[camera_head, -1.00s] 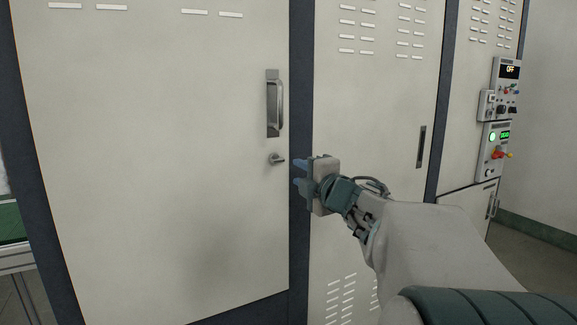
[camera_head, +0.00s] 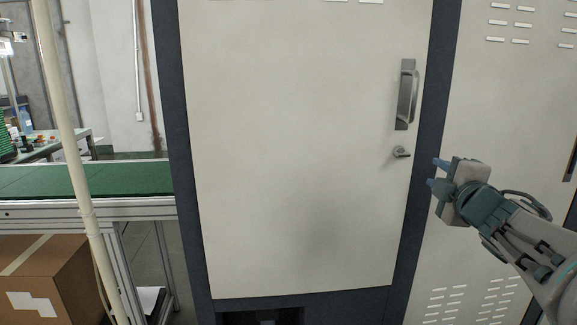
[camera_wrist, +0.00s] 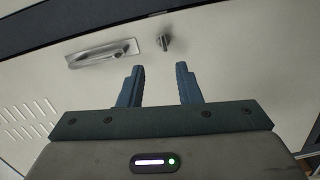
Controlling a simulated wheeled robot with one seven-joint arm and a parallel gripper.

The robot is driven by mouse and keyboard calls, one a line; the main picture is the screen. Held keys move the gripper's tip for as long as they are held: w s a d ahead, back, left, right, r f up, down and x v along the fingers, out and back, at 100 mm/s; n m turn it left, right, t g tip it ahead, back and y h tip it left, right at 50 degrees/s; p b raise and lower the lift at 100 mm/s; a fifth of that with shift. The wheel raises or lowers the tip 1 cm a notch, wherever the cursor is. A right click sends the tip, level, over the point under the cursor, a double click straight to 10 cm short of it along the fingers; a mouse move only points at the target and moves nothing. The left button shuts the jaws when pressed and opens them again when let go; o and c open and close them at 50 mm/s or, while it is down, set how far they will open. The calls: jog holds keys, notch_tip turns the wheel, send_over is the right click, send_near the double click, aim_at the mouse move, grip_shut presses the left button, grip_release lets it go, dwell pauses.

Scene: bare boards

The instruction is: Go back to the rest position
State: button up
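My gripper (camera_head: 436,173) is at the right in the head view, in front of the cabinet's dark frame, to the right of and a little below the door's small latch knob (camera_head: 401,152). In the wrist view my gripper (camera_wrist: 160,85) shows two blue fingers set apart with nothing between them. The cabinet door (camera_head: 300,170) is pale and looks shut. Its long metal handle (camera_head: 406,95) is above the knob. The handle (camera_wrist: 102,53) and the knob (camera_wrist: 164,42) also show beyond the fingers in the wrist view.
A green-topped conveyor (camera_head: 90,180) stands left of the cabinet, with a cardboard box (camera_head: 45,280) below it. A pale upright pole (camera_head: 75,160) stands in front of them. A vented cabinet panel (camera_head: 510,100) is close behind my arm at the right.

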jog(key=s+a+f+m+g+p, duration=0.2)
jog(key=s+a+m+g+p, duration=0.5)
jog(key=s+a+m+p, duration=0.1)
jog(key=s+a+f+m+g+y+p, duration=0.1)
jog(key=s+a+f+m+g+p, duration=0.2)
jog(key=s+a+m+g+p, duration=0.5)
jog(key=s+a+p, duration=0.2)
jog(key=s+p, duration=0.1)
jog(key=s, duration=0.1)
jog(key=shift+a, duration=0.3)
jog(key=shift+w+r, duration=0.1)
jog(key=shift+w, duration=0.05)
dwell(0.6)
